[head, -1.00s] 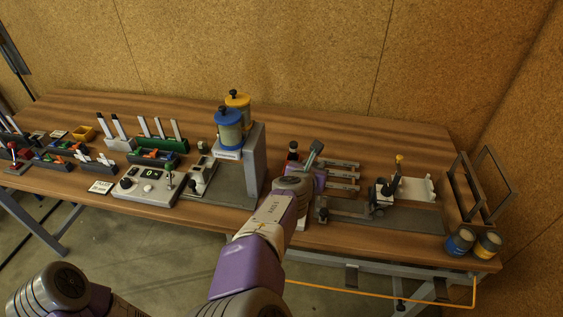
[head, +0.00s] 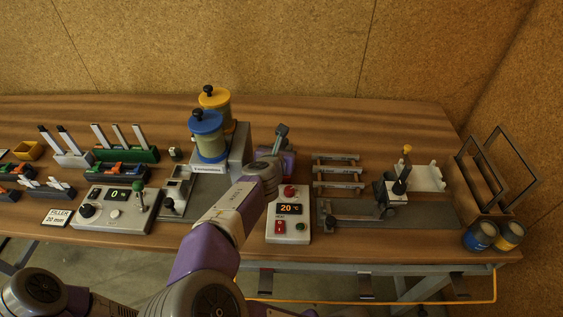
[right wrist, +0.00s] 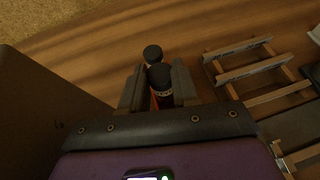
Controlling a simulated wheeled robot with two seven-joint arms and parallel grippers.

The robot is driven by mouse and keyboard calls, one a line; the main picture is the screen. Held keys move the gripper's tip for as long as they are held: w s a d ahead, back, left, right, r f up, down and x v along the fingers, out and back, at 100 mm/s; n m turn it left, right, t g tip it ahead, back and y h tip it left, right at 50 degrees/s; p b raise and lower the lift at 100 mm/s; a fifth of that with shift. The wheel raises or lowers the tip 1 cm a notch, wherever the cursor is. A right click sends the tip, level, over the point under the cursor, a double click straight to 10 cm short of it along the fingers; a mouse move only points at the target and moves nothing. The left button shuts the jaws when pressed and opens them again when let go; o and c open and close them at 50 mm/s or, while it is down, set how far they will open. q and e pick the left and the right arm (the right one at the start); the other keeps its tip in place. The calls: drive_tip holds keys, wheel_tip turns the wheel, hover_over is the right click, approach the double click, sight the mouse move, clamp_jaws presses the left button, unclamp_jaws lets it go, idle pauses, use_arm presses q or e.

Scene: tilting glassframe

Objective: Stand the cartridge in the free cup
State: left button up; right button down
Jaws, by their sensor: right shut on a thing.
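My right gripper (head: 281,134) is behind the heater box, right of the canister stand, with much of it hidden by my own arm in the head view. In the right wrist view its two fingers (right wrist: 157,88) are shut on a dark-capped cylinder (right wrist: 160,76) with some orange-red on its body, likely the cartridge. A second round black cap (right wrist: 152,53) shows just beyond it; I cannot tell whether the two are apart. The cylinder's lower end is hidden, and I cannot make out a free cup. My left gripper is out of view.
The canister stand (head: 241,150) carries a blue-lidded and a yellow-lidded canister. The heater box (head: 289,229) reads 20 °C. Right of it lie a rack (head: 337,177), a clamp fixture (head: 395,192), two tins (head: 481,236) and upright frames (head: 480,180). The back right of the table is clear.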

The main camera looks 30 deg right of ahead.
wheel_tip(320, 180, down, 4)
drive_tip(key=shift+r+b, duration=0.25)
drive_tip(key=shift+b, duration=0.7)
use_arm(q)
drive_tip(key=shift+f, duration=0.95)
use_arm(e)
drive_tip(key=shift+r, duration=0.1)
drive_tip(key=c, duration=0.8)
unclamp_jaws()
drive_tip(key=shift+c, duration=0.2)
